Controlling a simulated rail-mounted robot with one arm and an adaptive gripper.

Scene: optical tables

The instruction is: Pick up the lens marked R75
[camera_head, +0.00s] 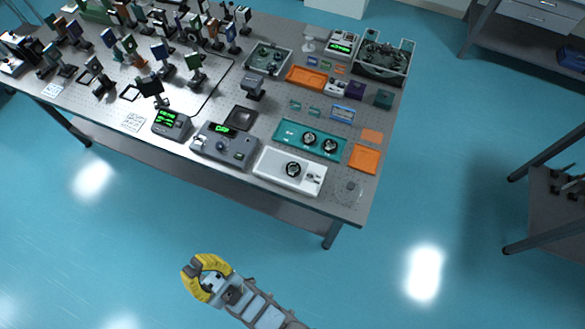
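Several round dark-rimmed lenses lie in trays near the front right of the optical table. Two lenses, one on the left (309,139) and one on the right (330,146), sit in the teal tray (288,130). Another round lens (293,169) sits in the white tray (270,164). No marking is legible at this size, so I cannot tell which lens is R75. My gripper (188,273), with yellow fingers, is over the floor in front of the table, well apart from the lenses. Its fingertips are too small to judge the gap, and I see nothing held.
Grey instruments with green displays (225,144) stand left of the trays. Mounted optics crowd the table's left half. Orange trays (364,159) and a grey bin (381,62) are on the right. Blue floor is open in front; another table (560,200) stands at right.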

